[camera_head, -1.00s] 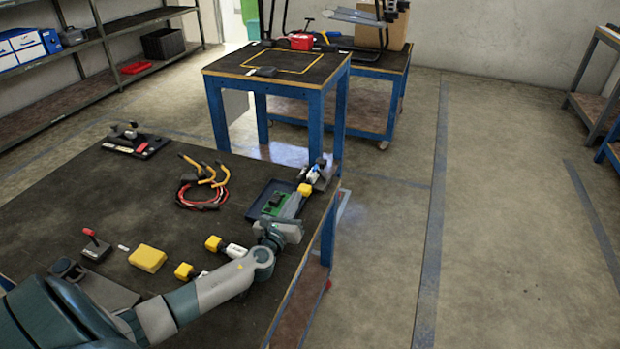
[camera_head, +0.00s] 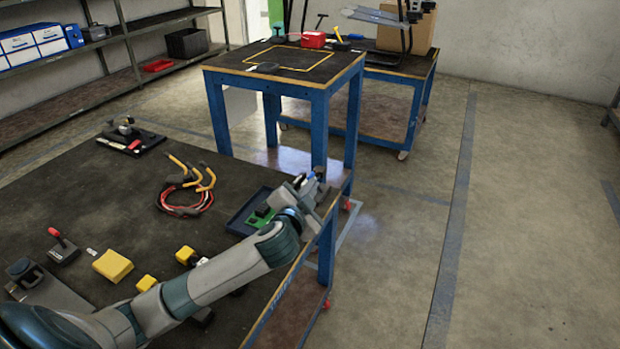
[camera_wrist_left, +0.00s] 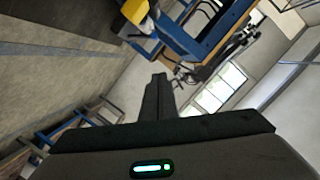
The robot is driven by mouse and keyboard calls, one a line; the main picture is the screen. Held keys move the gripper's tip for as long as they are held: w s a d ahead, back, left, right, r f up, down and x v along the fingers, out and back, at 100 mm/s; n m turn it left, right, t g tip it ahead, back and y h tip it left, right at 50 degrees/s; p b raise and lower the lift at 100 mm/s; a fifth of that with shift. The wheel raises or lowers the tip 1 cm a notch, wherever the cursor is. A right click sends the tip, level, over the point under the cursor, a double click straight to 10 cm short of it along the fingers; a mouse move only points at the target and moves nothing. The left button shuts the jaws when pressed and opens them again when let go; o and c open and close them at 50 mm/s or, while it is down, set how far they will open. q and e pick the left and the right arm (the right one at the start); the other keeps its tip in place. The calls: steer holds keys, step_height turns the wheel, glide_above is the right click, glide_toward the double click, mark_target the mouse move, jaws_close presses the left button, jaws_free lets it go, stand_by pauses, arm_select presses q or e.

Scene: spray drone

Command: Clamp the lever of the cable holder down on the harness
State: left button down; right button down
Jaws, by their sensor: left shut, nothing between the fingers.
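My left gripper (camera_head: 308,184) is at the far right corner of the dark worktable; its closed, empty fingers (camera_wrist_left: 158,92) show in the left wrist view. A small grey fixture with a dark knob (camera_head: 320,171) stands at that corner, close to the fingers and partly hidden by them. It may be the cable holder; its lever position and any contact cannot be told. A red and black cable bundle with yellow ends (camera_head: 182,207), possibly the harness, lies on the table left of the gripper. My right gripper is out of view.
Yellow blocks (camera_head: 112,266), a red-handled black piece (camera_head: 62,250) and a black fixture (camera_head: 131,140) stand on the table. A blue-framed table (camera_head: 300,88) is beyond; open floor is right.

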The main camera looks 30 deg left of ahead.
arm_select(q)
steer(key=shift+d+r+n, duration=0.1)
steer(key=shift+d+n, duration=0.05)
steer(key=shift+n, duration=0.15)
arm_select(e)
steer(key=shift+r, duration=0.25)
arm_select(q)
steer(key=shift+s, duration=0.1)
steer(key=w+a+f, duration=0.1)
steer(key=w, duration=0.2)
steer(key=w+a+f, duration=0.2)
steer(key=w, duration=0.1)
steer(key=w+a+f, duration=0.1)
steer(key=w, duration=0.2)
steer(key=shift+w+a+f+b, duration=0.2)
steer(key=shift+w+b, duration=0.05)
steer(key=shift+b, duration=0.1)
steer(key=shift+a+f, duration=0.15)
steer(key=shift+f, duration=0.15)
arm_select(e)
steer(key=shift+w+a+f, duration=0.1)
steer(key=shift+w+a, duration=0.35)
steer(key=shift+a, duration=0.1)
arm_select(q)
steer(key=shift+a, duration=0.15)
